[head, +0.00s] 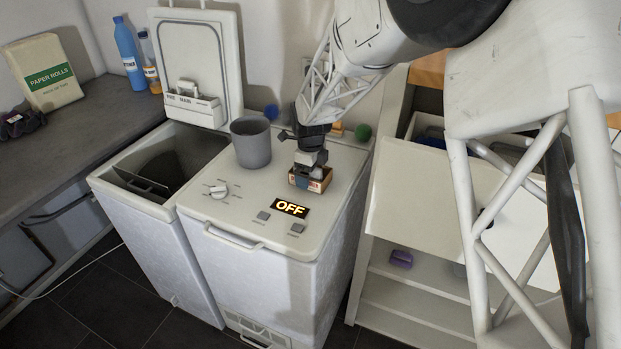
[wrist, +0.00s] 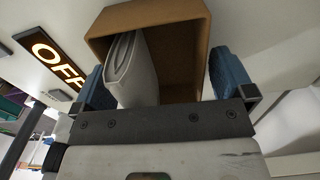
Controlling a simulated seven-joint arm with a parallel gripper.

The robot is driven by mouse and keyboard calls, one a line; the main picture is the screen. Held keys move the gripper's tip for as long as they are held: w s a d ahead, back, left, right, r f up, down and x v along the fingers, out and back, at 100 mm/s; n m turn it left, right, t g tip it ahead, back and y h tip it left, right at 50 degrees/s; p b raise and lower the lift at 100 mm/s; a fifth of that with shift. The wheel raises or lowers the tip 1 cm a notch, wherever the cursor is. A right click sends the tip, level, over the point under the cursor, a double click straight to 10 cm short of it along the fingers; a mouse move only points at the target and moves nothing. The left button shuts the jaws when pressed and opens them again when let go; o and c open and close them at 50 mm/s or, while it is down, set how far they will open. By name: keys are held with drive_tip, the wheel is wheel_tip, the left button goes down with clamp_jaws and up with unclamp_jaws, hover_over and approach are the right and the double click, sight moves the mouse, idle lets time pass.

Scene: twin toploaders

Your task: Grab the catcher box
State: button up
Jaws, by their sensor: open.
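The catcher box, as I take it, is a small brown open box (head: 312,180) with a printed front, standing on the lid of the right toploader. My gripper (head: 311,166) is directly above and at it. In the wrist view the box (wrist: 190,22) lies between my two blue-padded fingers (wrist: 160,80), one on each side. The fingers are spread, and a gap shows beside the box. A pale grey-white object (wrist: 130,70) shows inside the box's opening. Whether either pad touches the box I cannot tell.
A grey cup (head: 251,145) stands left of my gripper on the same lid. A blue ball (head: 271,112) and a green ball (head: 363,132) sit behind. A lit OFF display (head: 290,208) is in front. The left toploader (head: 130,205) is open, its lid raised.

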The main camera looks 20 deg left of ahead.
idle(0.3)
drive_tip(key=c, duration=0.8)
drive_tip(key=shift+r, duration=0.15)
drive_tip(key=shift+r, duration=1.65)
drive_tip(key=s+d, duration=0.3)
drive_tip(key=s, duration=0.1)
drive_tip(key=s+d+r, duration=0.1)
drive_tip(key=s+d, duration=0.2)
drive_tip(key=s, duration=0.1)
drive_tip(key=s+d, duration=0.3)
drive_tip(key=s, duration=0.1)
drive_tip(key=shift+s+d+r, duration=0.25)
drive_tip(key=shift+s+d, duration=0.1)
drive_tip(key=shift+d, duration=0.05)
